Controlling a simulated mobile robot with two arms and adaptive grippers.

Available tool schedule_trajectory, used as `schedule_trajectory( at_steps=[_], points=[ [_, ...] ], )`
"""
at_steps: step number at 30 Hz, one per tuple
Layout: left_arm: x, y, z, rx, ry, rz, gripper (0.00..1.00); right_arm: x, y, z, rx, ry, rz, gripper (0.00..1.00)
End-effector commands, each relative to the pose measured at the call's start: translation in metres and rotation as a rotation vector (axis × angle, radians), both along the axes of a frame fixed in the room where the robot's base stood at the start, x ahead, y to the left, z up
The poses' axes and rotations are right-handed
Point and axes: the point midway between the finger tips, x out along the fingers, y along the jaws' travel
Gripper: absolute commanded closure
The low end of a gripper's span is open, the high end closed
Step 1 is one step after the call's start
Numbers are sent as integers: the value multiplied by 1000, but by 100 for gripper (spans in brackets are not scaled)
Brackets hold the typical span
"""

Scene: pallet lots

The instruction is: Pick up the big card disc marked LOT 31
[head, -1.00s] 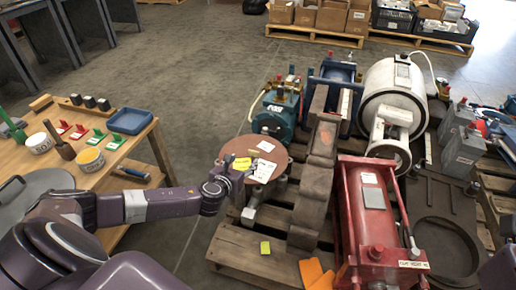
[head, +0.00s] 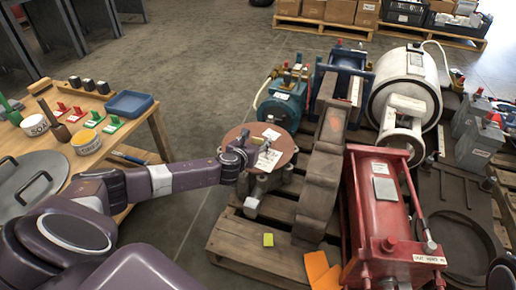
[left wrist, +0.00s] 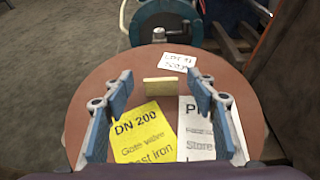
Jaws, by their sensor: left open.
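The big reddish-brown card disc (head: 283,143) lies on top of a grey metal part on the pallet. In the left wrist view the disc (left wrist: 252,112) fills the middle. It bears a small white label (left wrist: 179,62) reading LOT 31, a yellow sheet (left wrist: 143,138) reading DN 200 and a white printed sheet (left wrist: 197,135). A small tan tab (left wrist: 158,87) shows on its face. My left gripper (head: 243,152) is over the disc's left side in the head view. Its fingers (left wrist: 160,88) are open, on either side of the tab, with nothing held. My right gripper is not in view.
A teal machine (head: 285,103) stands just behind the disc, and a brown metal casting (head: 322,165) and red press (head: 385,210) stand to its right. The wooden pallet (head: 255,252) has bare slats in front. A workbench (head: 140,130) is at left, with open floor between.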

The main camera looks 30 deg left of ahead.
Motion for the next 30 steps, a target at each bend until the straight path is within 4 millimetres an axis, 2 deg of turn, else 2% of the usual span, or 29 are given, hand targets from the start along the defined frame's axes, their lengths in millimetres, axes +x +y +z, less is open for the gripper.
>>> schedule_trajectory(
  at_steps=[5, 18, 30],
  points=[
    [0, 0, 0, -1, 1, -1, 48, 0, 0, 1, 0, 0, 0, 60],
    [0, -1, 0, -2, 1, -1, 95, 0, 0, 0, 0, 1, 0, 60],
    [0, 0, 8, -1, -1, -1, 96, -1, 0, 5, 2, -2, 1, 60]
  ],
)
